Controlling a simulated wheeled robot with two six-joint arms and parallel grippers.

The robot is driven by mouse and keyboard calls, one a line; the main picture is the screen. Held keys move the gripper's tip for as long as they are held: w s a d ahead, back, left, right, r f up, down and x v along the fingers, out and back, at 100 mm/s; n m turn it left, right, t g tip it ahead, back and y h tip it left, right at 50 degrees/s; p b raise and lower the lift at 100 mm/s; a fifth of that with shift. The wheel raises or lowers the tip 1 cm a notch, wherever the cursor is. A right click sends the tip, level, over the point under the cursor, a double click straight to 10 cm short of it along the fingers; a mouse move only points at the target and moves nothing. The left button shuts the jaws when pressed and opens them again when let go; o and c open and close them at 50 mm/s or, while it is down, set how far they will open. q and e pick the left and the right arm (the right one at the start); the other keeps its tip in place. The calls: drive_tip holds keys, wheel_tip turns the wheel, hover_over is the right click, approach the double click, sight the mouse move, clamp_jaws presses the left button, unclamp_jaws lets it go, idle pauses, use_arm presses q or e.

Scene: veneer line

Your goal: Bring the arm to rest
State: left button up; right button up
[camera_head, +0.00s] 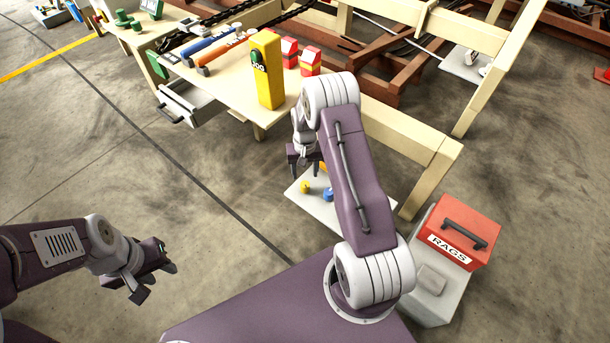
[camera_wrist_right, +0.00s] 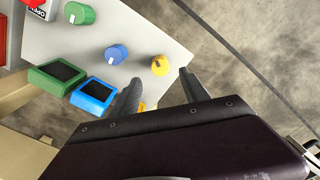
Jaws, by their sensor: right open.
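My right arm reaches forward in the head view, and its gripper (camera_head: 304,170) hangs over a pale control panel (camera_head: 325,212). In the right wrist view this gripper (camera_wrist_right: 162,92) has its two dark fingers apart, with nothing seen held between them. A yellow knob (camera_wrist_right: 160,65) shows just beyond the fingertips; contact cannot be told. My left gripper (camera_head: 155,282) is at lower left in the head view, over bare floor, with its fingers apart and empty.
The panel carries a blue knob (camera_wrist_right: 116,54), a green knob (camera_wrist_right: 80,13) and green and blue square units. A wooden bench (camera_head: 225,85) holds a yellow box (camera_head: 267,70) and tools. A red RAGS box (camera_head: 460,230) stands right. Floor at left is clear.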

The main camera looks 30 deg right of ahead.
drive_tip(key=shift+r, duration=0.55)
drive_tip(key=shift+f, duration=0.1)
